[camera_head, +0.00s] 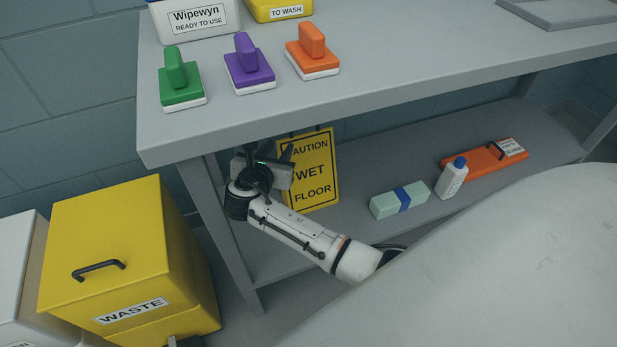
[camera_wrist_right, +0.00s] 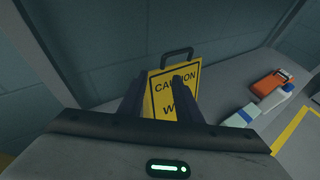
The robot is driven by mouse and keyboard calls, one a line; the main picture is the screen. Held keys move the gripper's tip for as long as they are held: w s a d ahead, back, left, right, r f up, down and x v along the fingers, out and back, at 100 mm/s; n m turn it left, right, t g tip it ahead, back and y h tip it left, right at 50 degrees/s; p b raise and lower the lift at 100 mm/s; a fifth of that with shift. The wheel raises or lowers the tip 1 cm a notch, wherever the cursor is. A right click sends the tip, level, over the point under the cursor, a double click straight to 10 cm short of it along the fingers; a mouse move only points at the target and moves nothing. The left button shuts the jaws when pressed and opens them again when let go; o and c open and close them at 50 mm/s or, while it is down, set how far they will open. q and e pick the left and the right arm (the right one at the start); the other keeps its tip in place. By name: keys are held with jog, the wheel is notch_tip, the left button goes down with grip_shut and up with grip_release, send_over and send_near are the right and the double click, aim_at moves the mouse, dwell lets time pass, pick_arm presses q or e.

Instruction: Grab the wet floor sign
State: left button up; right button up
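The wet floor sign (camera_head: 318,172) is a yellow board with black lettering, upright on the lower shelf below the table top. In the right wrist view the sign (camera_wrist_right: 163,95) shows a dark loop handle (camera_wrist_right: 176,56) at its top. My right gripper (camera_head: 288,160) is at the sign's left side, under the table top. In the wrist view its two dark fingers (camera_wrist_right: 160,98) are apart, with part of the sign's face showing between them. The right finger covers part of the sign. I cannot tell whether they touch it. My left gripper is not in view.
The table top (camera_head: 400,75) overhangs my right arm, with a table leg (camera_head: 228,235) close left. On the shelf (camera_head: 370,165) to the right are a green box (camera_head: 385,207), a white bottle (camera_head: 452,180) and an orange case (camera_head: 480,161). A yellow waste bin (camera_head: 120,240) stands left.

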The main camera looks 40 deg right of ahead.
aim_at(291, 134)
jog(key=b+x, duration=0.1)
jog(key=x, duration=0.3)
jog(key=b+x, duration=0.2)
jog(key=x, duration=0.2)
jog(key=shift+s+d+r, duration=0.1)
jog(key=shift+d, duration=0.3)
grip_shut()
dwell(1.0)
